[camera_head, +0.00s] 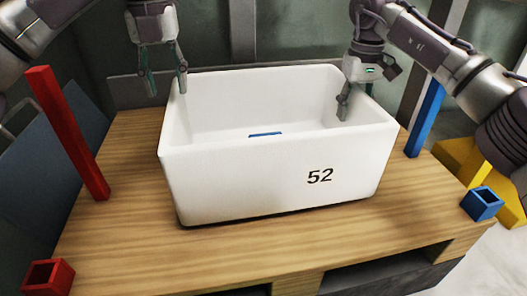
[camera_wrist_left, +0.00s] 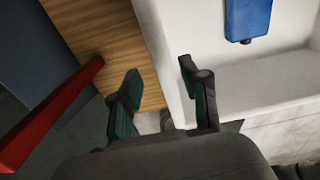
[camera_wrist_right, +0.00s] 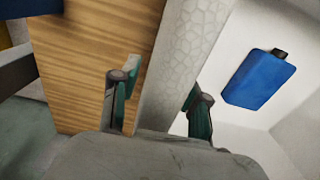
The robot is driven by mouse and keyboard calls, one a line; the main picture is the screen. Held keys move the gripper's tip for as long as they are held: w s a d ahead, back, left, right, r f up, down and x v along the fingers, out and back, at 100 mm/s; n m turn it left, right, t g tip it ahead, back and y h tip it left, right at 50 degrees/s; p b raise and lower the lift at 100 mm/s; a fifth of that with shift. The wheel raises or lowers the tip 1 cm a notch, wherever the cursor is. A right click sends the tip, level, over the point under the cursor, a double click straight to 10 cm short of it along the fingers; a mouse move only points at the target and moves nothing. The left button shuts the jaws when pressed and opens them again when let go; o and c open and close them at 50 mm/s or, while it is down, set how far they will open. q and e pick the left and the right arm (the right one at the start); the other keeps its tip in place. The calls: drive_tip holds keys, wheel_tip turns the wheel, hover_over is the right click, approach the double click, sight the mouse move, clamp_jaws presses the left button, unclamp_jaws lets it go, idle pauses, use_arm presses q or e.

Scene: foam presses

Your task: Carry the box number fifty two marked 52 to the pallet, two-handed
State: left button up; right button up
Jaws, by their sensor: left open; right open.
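The white open box marked 52 (camera_head: 245,185) stands upright on a wooden pallet-like platform (camera_head: 120,235), its number facing me. A flat blue item (camera_head: 265,134) lies inside; it also shows in the left wrist view (camera_wrist_left: 248,18) and the right wrist view (camera_wrist_right: 258,80). My left gripper (camera_head: 167,90) is open at the box's left wall, one finger outside and one over the inside. My right gripper (camera_head: 356,108) is open at the right wall; one finger shows inside the box. In the right wrist view the wall's rim (camera_wrist_right: 180,65) runs between its fingers.
A red post (camera_head: 68,135) rises at the left and a blue post (camera_head: 425,118) at the right. A red square socket (camera_head: 48,278) and a blue one (camera_head: 482,204) mark the front corners. Yellow structure (camera_head: 460,160) stands at the right. Bare wood lies in front of the box.

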sight(358, 88)
use_arm(q)
wheel_tip(358, 88, up, 5)
drive_tip(key=shift+f, duration=0.2)
use_arm(e)
wheel_tip(358, 88, up, 8)
drive_tip(key=shift+f, duration=0.25)
